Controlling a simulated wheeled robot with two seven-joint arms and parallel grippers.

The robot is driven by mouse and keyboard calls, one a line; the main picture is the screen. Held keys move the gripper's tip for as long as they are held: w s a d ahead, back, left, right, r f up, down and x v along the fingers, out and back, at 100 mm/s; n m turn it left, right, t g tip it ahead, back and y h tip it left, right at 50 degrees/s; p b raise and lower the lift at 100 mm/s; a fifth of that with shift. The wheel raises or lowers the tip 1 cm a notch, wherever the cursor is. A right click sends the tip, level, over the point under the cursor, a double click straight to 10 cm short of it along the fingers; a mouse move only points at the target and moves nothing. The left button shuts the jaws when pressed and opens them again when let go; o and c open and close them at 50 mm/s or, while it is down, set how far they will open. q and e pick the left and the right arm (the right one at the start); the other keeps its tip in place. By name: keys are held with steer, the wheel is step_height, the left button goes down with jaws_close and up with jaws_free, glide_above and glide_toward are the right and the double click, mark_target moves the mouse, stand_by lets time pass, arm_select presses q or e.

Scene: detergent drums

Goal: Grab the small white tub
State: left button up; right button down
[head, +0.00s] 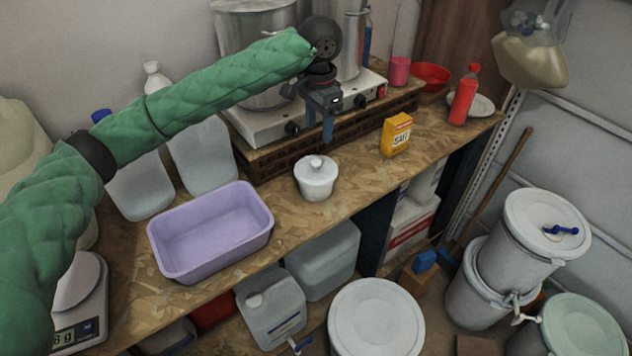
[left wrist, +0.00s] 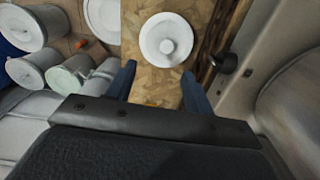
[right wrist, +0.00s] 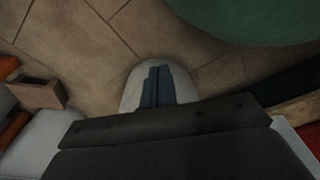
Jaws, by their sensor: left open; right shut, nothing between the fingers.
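The small white tub (head: 316,178) stands upright on the wooden worktop, with a round lid and a knob on top. It also shows from above in the left wrist view (left wrist: 167,41). My left gripper (head: 328,128) is above and just behind the tub in the head view, pointing down. Its fingers (left wrist: 160,85) are open with bare worktop between them, and the tub lies beyond the fingertips, apart from them. My right gripper (right wrist: 157,80) shows only in its own wrist view. Its fingers are shut and empty, over the tiled floor and a pale rounded object.
A lilac basin (head: 212,232) stands left of the tub and a yellow salt box (head: 396,134) to its right. The stove (head: 262,125) with steel pots is behind it on a raised shelf. Large drums (head: 376,318) stand on the floor below the worktop's front edge.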

arm_select(q)
steer(key=b, duration=0.3)
glide_above(316, 161)
steer(key=f, duration=0.4)
steer(key=shift+d, duration=0.3)
steer(key=shift+s+f, duration=0.1)
steer(key=shift+f, duration=0.05)
arm_select(e)
steer(key=w+a+r, duration=0.2)
steer(key=w+r, duration=0.4)
arm_select(q)
step_height(316, 161, down, 2)
steer(key=shift+f+p, duration=0.1)
steer(key=shift+p, duration=0.35)
steer(key=f+p, duration=0.1)
steer(key=f, duration=0.1)
steer(key=f+p, duration=0.1)
steer(key=f, duration=0.1)
steer(key=shift+a+p, duration=0.3)
steer(key=shift+a, duration=0.05)
steer(key=shift+f, duration=0.65)
arm_select(e)
steer(key=s+d+f, duration=0.3)
steer(key=f, duration=0.4)
steer(key=shift+f+t, duration=0.3)
arm_select(q)
jaws_close()
arm_select(e)
steer(key=shift+d, duration=0.15)
